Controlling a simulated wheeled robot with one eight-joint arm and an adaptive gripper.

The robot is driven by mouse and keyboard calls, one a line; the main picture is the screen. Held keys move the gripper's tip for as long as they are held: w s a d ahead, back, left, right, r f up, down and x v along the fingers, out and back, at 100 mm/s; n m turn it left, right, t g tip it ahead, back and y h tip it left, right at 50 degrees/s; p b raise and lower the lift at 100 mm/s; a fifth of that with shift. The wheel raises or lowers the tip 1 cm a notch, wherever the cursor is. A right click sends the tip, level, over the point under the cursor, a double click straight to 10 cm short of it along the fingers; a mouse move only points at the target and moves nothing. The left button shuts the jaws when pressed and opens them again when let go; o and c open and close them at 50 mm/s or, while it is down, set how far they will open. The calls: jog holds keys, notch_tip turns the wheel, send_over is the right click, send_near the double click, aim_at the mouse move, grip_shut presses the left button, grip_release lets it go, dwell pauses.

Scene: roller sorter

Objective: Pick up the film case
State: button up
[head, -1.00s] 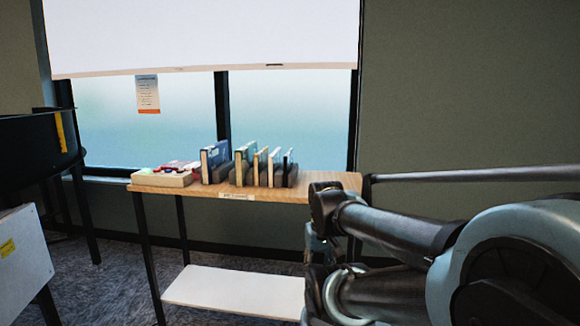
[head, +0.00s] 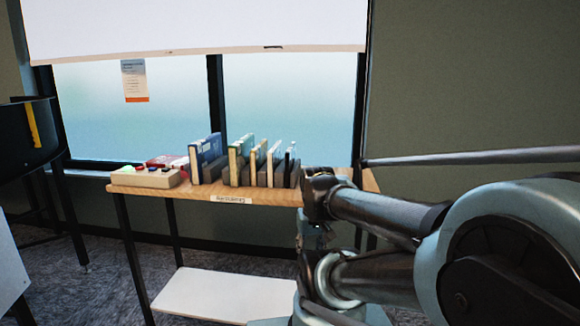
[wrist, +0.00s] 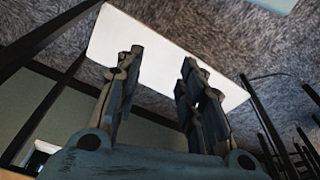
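Several thin upright cases stand in a dark rack on the wooden table in the head view. They include a blue case (head: 207,156), a greenish case (head: 241,158) and slimmer pale cases (head: 274,161). I cannot tell which of them is the film case. My gripper (wrist: 160,75) shows in the wrist view with its two fingers apart and nothing between them. It faces the white lower shelf and the carpet. In the head view my folded arm is at the right, and the gripper's fingers cannot be made out there.
The wooden table (head: 270,196) has a white lower shelf (head: 222,296). A beige box with coloured buttons (head: 146,178) sits at its left end. A dark round bin (head: 22,140) stands at the far left. Carpet lies open before the table.

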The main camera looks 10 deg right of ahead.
jog(key=w+r, duration=0.4)
jog(key=r, duration=0.4)
notch_tip(320, 180, up, 29)
jog(key=m+g, duration=0.2)
jog(key=m, duration=0.2)
send_over(291, 156)
jog(key=w, duration=0.5)
notch_tip(291, 156, down, 11)
jog(key=shift+w+d+f, duration=0.1)
jog(key=shift+f, duration=0.1)
jog(key=shift+s+d+f, duration=0.1)
jog(key=shift+d+f, duration=0.05)
jog(key=shift+f, duration=1.25)
jog(key=shift+s+d+f, duration=0.1)
jog(key=shift+f, duration=1.3)
grip_shut()
